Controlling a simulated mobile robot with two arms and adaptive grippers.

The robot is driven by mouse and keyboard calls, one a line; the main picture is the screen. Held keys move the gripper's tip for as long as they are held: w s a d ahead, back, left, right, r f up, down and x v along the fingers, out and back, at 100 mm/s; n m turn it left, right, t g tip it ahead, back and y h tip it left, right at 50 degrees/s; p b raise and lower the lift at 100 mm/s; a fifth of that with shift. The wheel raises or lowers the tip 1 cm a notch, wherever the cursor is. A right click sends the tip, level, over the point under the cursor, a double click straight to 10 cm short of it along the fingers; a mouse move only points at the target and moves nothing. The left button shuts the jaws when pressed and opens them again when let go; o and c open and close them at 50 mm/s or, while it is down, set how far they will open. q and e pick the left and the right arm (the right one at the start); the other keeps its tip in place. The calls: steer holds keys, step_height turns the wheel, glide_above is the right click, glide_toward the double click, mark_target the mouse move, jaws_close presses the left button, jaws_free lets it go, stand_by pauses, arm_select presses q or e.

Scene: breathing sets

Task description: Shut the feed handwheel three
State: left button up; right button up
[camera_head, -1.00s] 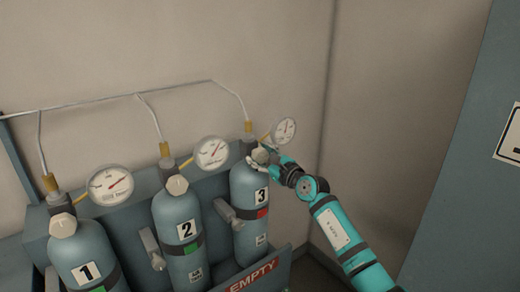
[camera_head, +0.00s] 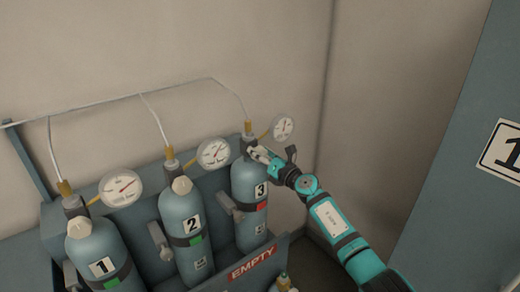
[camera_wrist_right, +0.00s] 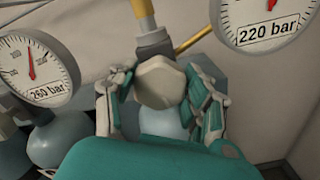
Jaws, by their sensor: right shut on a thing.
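Cylinder three (camera_head: 249,203) stands at the right end of the rack, with a red tag below its number. Its pale feed handwheel (camera_wrist_right: 160,82) shows in the right wrist view, between the two fingers of my right gripper (camera_wrist_right: 160,95). In the head view my right gripper (camera_head: 259,152) covers most of that handwheel, and it is shut on it. The gauge of cylinder three (camera_head: 283,127) stands just behind; in the wrist view the right-hand gauge (camera_wrist_right: 268,18) is labelled 220 bar. My left gripper is not in view.
Cylinder two (camera_head: 183,240) and cylinder one (camera_head: 98,256) stand to the left, each with a gauge and a green tag. Thin pipes (camera_head: 145,92) run above. A panel marked EMPTY (camera_head: 252,264) is at the front. A blue-grey panel (camera_head: 460,150) stands at the right.

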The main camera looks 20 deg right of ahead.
steer(key=m, duration=0.3)
steer(key=shift+f+m+p, duration=0.25)
steer(key=shift+m+p, duration=0.05)
steer(key=m, duration=0.6)
steer(key=shift+f, duration=0.1)
steer(key=m, duration=0.5)
steer(key=shift+m, duration=0.4)
steer(key=m, duration=0.4)
steer(key=shift+m, duration=0.3)
steer(key=m, duration=1.1)
steer(key=shift+a, duration=0.1)
steer(key=m, duration=0.3)
steer(key=shift+b, duration=0.3)
steer(key=shift+m+b, duration=0.6)
steer(key=shift+m, duration=1.5)
